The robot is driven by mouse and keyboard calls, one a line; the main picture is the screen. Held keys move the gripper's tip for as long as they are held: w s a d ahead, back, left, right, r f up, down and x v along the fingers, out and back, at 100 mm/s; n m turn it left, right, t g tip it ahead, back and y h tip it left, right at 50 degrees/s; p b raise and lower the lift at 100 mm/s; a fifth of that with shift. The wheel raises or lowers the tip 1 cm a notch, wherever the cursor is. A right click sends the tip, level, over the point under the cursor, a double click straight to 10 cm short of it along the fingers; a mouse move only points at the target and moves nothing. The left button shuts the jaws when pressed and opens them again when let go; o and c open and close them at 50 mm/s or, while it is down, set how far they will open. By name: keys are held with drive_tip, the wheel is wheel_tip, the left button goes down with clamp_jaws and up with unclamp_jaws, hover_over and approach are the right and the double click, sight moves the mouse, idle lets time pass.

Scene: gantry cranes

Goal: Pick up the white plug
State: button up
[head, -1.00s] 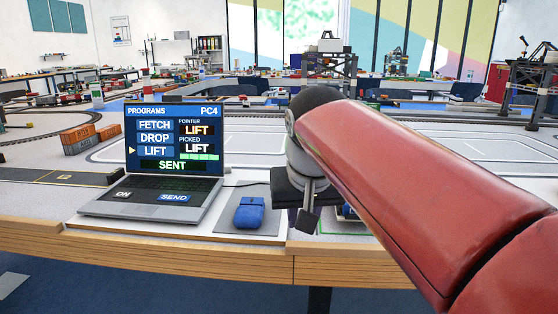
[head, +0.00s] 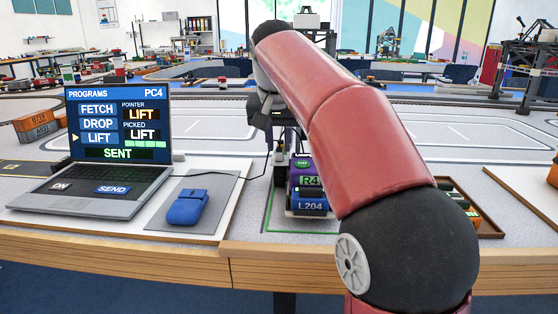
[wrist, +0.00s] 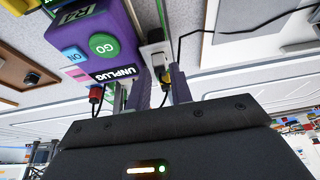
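In the wrist view, the white plug (wrist: 156,48) sits beside a purple box (wrist: 104,30) with a green GO button, a blue ON button and an UNPLUG label. A dark cable runs from the plug toward my gripper. My gripper (wrist: 160,74) is open, its two grey fingers apart, with the plug just beyond and between the tips. I cannot tell whether the fingers touch it. In the head view, the purple box (head: 301,166) stands behind a blue L204 part (head: 311,205), partly hidden by my arm, which also hides most of my gripper.
A red plug (wrist: 96,93) with a cable hangs by the purple box. A laptop (head: 116,137) shows LIFT and SENT. A wooden tray (head: 487,222) is at the right.

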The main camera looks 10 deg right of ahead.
drive_tip(key=shift+x, duration=1.1)
clamp_jaws()
drive_tip(key=shift+r, duration=0.1)
